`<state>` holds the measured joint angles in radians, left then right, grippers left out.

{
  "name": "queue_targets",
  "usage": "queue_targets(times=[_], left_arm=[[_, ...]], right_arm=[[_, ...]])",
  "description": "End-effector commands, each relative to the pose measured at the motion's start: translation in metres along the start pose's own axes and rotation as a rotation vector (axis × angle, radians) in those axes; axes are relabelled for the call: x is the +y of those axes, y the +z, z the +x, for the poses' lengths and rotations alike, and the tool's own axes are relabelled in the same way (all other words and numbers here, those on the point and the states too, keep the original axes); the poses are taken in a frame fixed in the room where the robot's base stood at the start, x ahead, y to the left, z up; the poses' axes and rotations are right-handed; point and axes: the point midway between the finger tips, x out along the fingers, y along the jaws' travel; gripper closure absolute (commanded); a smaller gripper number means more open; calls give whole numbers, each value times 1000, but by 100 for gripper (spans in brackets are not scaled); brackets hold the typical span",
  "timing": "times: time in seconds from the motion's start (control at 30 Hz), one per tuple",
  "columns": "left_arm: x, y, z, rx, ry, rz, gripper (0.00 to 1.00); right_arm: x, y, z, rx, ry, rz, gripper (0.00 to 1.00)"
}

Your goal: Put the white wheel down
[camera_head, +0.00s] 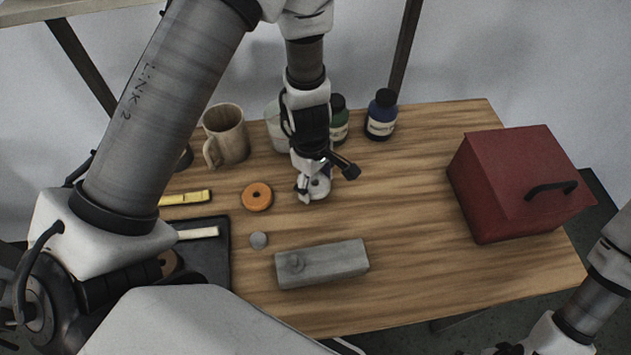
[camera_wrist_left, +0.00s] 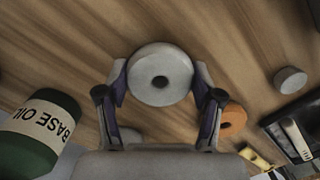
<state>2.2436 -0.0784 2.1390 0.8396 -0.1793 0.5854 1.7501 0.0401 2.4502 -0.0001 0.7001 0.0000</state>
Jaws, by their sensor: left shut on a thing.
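The white wheel (camera_wrist_left: 160,63) is a round disc with a dark centre hole, seen face-on in the left wrist view. My left gripper (camera_wrist_left: 160,92) is shut on it, one finger on each side of its rim. In the head view my left gripper (camera_head: 311,192) points down over the middle of the wooden table (camera_head: 420,215), and the wheel is mostly hidden by the fingers there. The wheel is close to the tabletop; I cannot tell whether it touches. My right arm shows at the lower right of the head view, with its gripper out of the picture.
An orange ring (camera_head: 257,197) and a small grey disc (camera_head: 259,240) lie left of the gripper. A grey block (camera_head: 335,262) lies in front. A mug (camera_head: 228,135), a green bottle (camera_head: 339,122) and a blue bottle (camera_head: 381,115) stand behind. A red box (camera_head: 500,190) is right; wood between is clear.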

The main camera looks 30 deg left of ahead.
Motion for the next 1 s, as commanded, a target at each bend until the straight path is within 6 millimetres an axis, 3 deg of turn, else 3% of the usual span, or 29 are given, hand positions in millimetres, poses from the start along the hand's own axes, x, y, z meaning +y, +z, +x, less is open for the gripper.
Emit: queue_targets(times=[0.47,0.5,0.53,0.57,0.87,1.0], left_arm=[[0,-1,12,0,0,0,100],[0,-1,12,0,0,0,23],[0,-1,12,0,0,0,12],[0,-1,12,0,0,0,8],[0,-1,11,0,0,0,8],[0,0,-3,0,0,0,8]], right_arm=[[0,0,12,0,0,0,9],[0,0,12,0,0,0,9],[0,0,12,0,0,0,9],[0,0,12,0,0,0,9],[0,0,11,0,0,0,9],[0,0,-3,0,0,0,9]])
